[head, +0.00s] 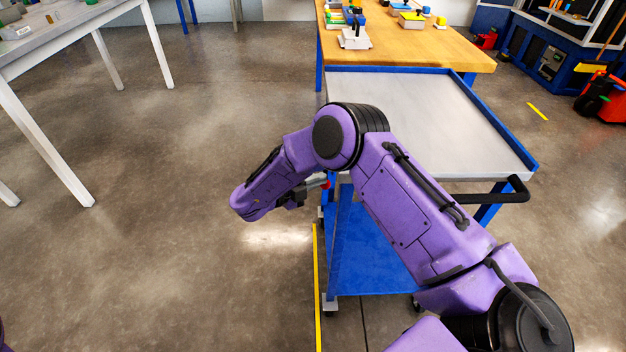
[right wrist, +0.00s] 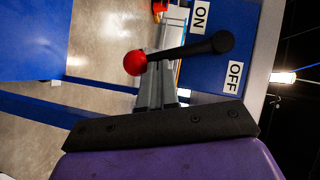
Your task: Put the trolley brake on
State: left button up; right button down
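The trolley (head: 430,115) has a grey top in a blue rim, a blue lower shelf and a black push handle (head: 505,192) at its near right. In the right wrist view, the brake lever (right wrist: 185,52) is a black bar with a red ball knob (right wrist: 135,63). It extends left from its pivot and lies over neither the ON label (right wrist: 200,17) nor the OFF label (right wrist: 235,77). My right gripper (head: 306,190) is at the trolley's left side, close to the red knob. Its grey fingers overlap the lever in view; contact and finger gap are unclear. My left gripper is out of view.
A wooden workbench (head: 450,50) stands just beyond the trolley. A white-legged table (head: 60,35) is at upper left, and a blue cabinet (head: 560,50) is at upper right. The floor left of the trolley is clear, with a yellow line (head: 317,290) beside it.

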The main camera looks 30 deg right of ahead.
pick_arm(q)
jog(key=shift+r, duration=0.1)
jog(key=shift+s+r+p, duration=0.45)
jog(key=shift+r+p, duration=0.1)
jog(key=shift+p, duration=0.05)
pick_arm(e)
jog(key=s+a+r, duration=0.1)
jog(key=a+r, duration=0.1)
jog(key=a, duration=0.4)
jog(key=s+a+r, duration=0.1)
jog(key=a, duration=0.5)
jog(key=shift+s+a+r, duration=0.2)
jog(key=shift+s+r, duration=0.15)
jog(key=shift+s, duration=0.05)
